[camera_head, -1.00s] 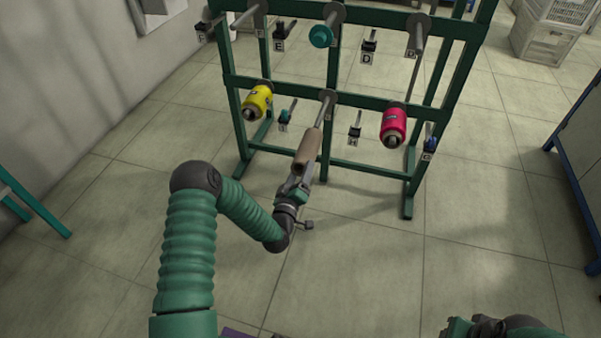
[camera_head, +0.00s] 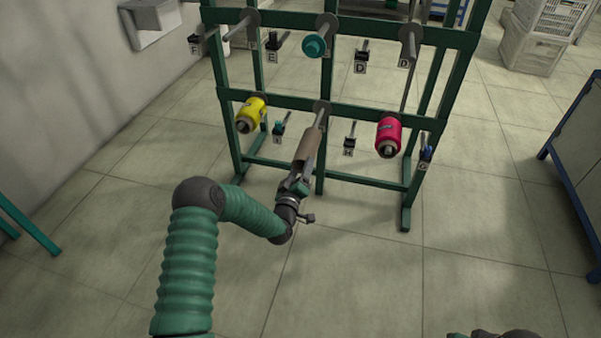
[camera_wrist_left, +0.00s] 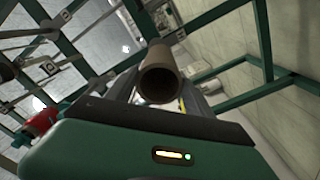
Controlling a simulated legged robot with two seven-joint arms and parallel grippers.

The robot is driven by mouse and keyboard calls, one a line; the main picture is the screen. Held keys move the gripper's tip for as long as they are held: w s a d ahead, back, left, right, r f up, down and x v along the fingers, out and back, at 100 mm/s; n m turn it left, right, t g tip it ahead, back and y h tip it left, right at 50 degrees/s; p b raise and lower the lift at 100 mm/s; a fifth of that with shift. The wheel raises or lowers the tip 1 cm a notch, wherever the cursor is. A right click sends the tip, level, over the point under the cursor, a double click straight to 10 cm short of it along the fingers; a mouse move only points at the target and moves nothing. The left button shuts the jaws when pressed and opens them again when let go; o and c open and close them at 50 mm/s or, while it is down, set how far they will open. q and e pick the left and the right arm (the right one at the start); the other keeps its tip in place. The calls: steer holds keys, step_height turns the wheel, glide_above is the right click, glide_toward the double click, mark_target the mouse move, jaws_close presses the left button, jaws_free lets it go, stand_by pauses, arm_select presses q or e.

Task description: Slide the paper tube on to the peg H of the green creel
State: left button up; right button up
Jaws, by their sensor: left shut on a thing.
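The brown paper tube (camera_head: 308,149) is in my left gripper (camera_head: 298,184), which is shut on its near end. The tube points up and away, in line with the bare grey lower middle peg (camera_head: 320,119) of the green creel (camera_head: 365,117). The peg's base shows between its round disc and the tube; its tip is not visible, and how far the tube covers it is hard to tell. The tag H (camera_head: 349,152) hangs to the right of this peg. In the left wrist view the tube's open end (camera_wrist_left: 160,84) faces the camera, dark inside. My right gripper is not seen.
A yellow bobbin (camera_head: 252,112) sits on the lower left peg and a red bobbin (camera_head: 388,136) on the lower right one. A teal piece (camera_head: 314,46) is on the upper middle peg. Crates (camera_head: 535,40) stand at the back right. Floor in front is clear.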

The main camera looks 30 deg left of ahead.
arm_select(q)
steer(key=w+b, duration=0.1)
steer(key=w, duration=0.1)
steer(key=w+b, duration=0.1)
steer(key=w, duration=0.1)
steer(key=shift+a+f, duration=0.2)
steer(key=shift+a, duration=0.2)
steer(key=shift+w+a+b, duration=0.1)
steer(key=shift+w+b, duration=0.35)
steer(key=shift+w+r, duration=0.1)
steer(key=shift+w, duration=0.1)
steer(key=shift+r, duration=0.1)
steer(key=w+b, duration=0.3)
steer(key=w+a+b, duration=0.1)
steer(key=w, duration=0.1)
steer(key=shift+f+b, duration=0.25)
steer(key=shift+b, duration=0.1)
steer(key=shift+w, duration=0.35)
steer(key=shift+a+r, duration=0.1)
steer(key=shift+r, duration=0.15)
steer(key=shift+w, duration=0.1)
